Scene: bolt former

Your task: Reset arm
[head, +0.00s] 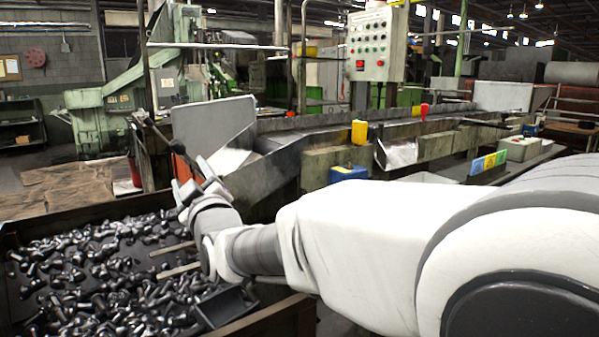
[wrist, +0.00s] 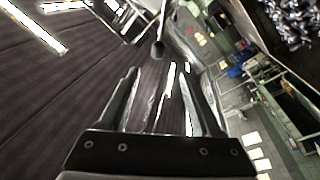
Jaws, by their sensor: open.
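My arm reaches in from the right in the head view. My gripper (head: 189,178) is held up above the far right part of a dark bin (head: 285,318) of bolts, in front of a metal chute. In the wrist view my gripper (wrist: 163,88) has its two fingers apart, with nothing seen held between them. That view is strongly tilted and shows the ceiling on the left. The bolts (head: 95,285) lie loose in the bin, well below the fingers; some also show in the wrist view (wrist: 300,22). My forearm hides part of the bin's right side.
The metal chute (head: 275,165) and conveyor run behind my arm to the right. A control box (head: 377,45) stands above it, with a yellow block (head: 359,132) on the rail. A green machine (head: 105,115) stands back left. Open floor shows beyond the bin.

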